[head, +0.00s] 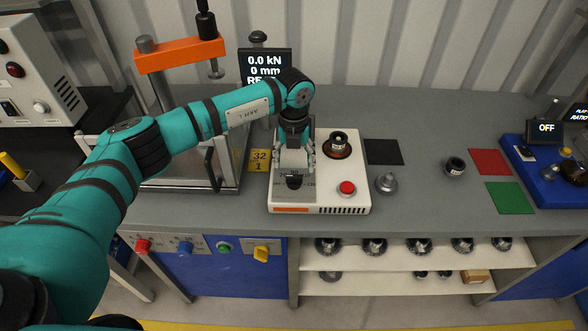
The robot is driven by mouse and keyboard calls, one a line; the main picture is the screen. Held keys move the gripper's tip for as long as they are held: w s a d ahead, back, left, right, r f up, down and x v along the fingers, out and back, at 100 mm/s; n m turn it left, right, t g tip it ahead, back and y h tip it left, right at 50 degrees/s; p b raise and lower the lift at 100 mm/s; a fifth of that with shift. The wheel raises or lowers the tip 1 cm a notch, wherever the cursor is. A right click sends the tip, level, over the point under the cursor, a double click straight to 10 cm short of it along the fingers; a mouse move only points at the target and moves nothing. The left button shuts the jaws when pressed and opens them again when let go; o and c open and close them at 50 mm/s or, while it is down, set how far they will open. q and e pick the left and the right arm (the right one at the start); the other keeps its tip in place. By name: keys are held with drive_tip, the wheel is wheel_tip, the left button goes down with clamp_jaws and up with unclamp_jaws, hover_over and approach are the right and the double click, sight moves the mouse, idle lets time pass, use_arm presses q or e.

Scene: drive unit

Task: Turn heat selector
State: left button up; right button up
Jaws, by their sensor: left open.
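My left gripper (294,166) points down over the left part of a white heater unit (332,195) on the grey bench. A dark knob (294,181), which looks like the heat selector, sits on the unit's grey panel right below the fingertips. The gripper is open, with its fingers around or just above the knob; I cannot tell whether they touch it. The gripper hides part of the panel and its markings. A red button (347,188) is on the unit's front right. A small ring part stands on a dark round seat (338,151) at the unit's back. My right gripper is not in view.
An orange-topped press (180,53) stands at the left, with a display (264,67) behind my arm. A grey cone part (386,183), a ring part (455,166) and black, red and green mats lie to the right. Bare bench (425,205) separates them.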

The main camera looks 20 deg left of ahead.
sight(294, 175)
use_arm(q)
wheel_tip(294, 175, down, 6)
drive_tip(key=shift+r+p, duration=0.1)
drive_tip(key=shift+p, duration=0.5)
drive_tip(key=c, duration=1.2)
drive_tip(key=shift+o, duration=0.2)
drive_tip(key=shift+w+f+m+b, duration=0.1)
drive_tip(key=shift+f+m+b, duration=0.1)
drive_tip(key=shift+m+b, duration=0.9)
drive_tip(key=m+b, duration=0.9)
drive_tip(key=b, duration=0.2)
drive_tip(key=m+b, duration=0.2)
drive_tip(key=m, duration=0.1)
drive_tip(key=shift+m+b, duration=0.3)
drive_tip(key=shift+m, duration=0.1)
drive_tip(key=shift+r+m+b, duration=0.2)
drive_tip(key=shift+m+b, duration=0.65)
drive_tip(key=shift+m, duration=0.55)
